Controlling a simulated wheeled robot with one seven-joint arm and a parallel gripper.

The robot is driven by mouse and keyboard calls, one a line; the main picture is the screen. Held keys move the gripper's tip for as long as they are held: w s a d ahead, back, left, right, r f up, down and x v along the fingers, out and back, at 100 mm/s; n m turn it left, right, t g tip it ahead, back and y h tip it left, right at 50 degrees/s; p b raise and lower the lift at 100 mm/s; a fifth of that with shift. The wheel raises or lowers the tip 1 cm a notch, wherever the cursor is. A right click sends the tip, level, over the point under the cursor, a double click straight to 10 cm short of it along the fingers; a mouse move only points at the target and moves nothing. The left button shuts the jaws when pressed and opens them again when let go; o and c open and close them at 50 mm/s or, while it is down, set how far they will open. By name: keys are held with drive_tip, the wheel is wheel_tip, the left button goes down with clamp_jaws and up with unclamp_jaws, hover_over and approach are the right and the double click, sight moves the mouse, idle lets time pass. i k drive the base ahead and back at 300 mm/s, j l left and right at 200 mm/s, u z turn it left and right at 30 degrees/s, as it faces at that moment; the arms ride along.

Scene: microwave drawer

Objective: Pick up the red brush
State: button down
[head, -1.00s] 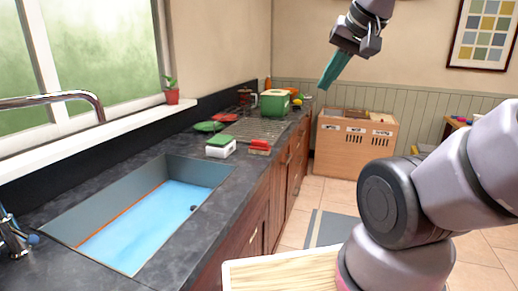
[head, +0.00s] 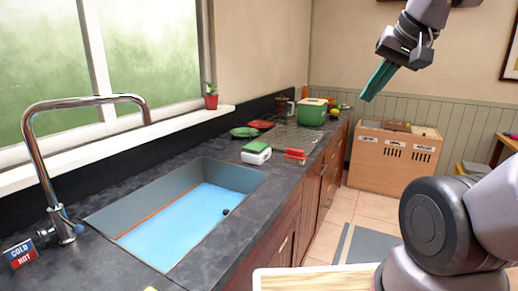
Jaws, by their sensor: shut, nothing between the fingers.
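A small red object (head: 294,155), which looks like the red brush, lies on the dark countertop (head: 222,232) near its front edge, just past the sink. It sits to the right of a white box with a green lid (head: 256,152). It is small in the picture, so its bristles and handle are not clear. My gripper (head: 367,97) has teal fingers and is high in the air at the upper right, well above and to the right of the red object. Its fingers are together and empty, pointing down and left.
The sink (head: 190,213) with a tall chrome faucet (head: 92,100) is at the left. A drying rack (head: 297,138), a green container (head: 311,112), a green plate (head: 244,132) and a red plate (head: 261,124) are farther along the counter. A wooden bin cabinet (head: 392,165) stands at the back.

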sight(296, 156)
drive_tip(key=i+l, duration=0.3)
drive_tip(key=i+l+u, duration=0.15)
drive_tip(key=i+l, duration=0.15)
drive_tip(key=l, duration=0.15)
drive_tip(key=i+l, duration=0.25)
drive_tip(key=l, duration=0.15)
drive_tip(key=i+l+u, duration=0.1)
drive_tip(key=i+l, duration=0.2)
drive_tip(key=l, duration=0.1)
